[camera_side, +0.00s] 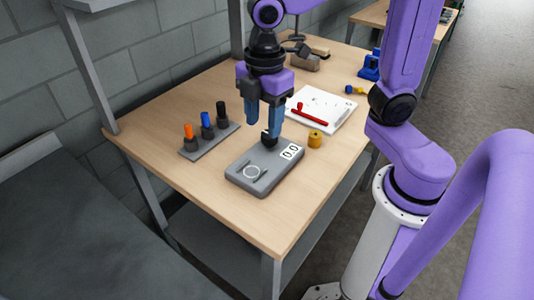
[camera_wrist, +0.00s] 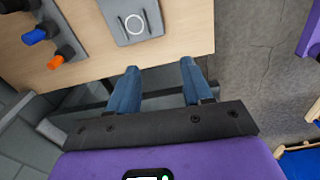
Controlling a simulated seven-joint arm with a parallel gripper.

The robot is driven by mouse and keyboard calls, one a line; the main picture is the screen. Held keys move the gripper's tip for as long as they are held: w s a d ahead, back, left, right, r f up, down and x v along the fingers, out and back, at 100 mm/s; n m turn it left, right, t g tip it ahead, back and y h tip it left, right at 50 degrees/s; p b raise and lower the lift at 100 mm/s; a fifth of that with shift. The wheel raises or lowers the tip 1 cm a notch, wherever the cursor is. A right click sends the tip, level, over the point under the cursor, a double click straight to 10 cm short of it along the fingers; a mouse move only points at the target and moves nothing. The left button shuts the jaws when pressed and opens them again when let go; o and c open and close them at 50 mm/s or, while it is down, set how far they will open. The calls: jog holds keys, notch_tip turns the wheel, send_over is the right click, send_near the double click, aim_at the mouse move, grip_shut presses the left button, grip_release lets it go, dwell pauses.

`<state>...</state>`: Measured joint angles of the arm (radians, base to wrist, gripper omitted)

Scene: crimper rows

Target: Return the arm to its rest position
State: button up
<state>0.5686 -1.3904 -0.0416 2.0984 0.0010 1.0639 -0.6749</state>
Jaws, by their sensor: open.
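My gripper (camera_side: 263,123) is open above the wooden table, its two blue fingers pointing down and apart. In the side view it overlaps the back of a grey device (camera_side: 235,178) with a "0.0" display and a white ring. A small black piece shows just below the right finger; I cannot tell whether they touch. In the wrist view, my gripper (camera_wrist: 160,66) has nothing between its fingertips. There the grey device (camera_wrist: 120,12) lies at the top, beyond the fingers and apart from them.
A grey rack (camera_side: 222,137) holds orange, blue and black-topped items at the left. A yellow cylinder (camera_side: 315,139) stands right of the device. Blocks and a blue object (camera_side: 370,66) are farther back. The table's front corner is clear.

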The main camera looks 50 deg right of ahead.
jog(key=s+d+f+m, duration=0.2)
jog(key=s+d, duration=0.1)
jog(key=s, duration=0.3)
jog(key=s+d+f+m, duration=0.2)
jog(key=s+d, duration=0.2)
jog(key=s, duration=0.3)
jog(key=shift+s+m, duration=0.15)
jog(key=shift+m, duration=0.15)
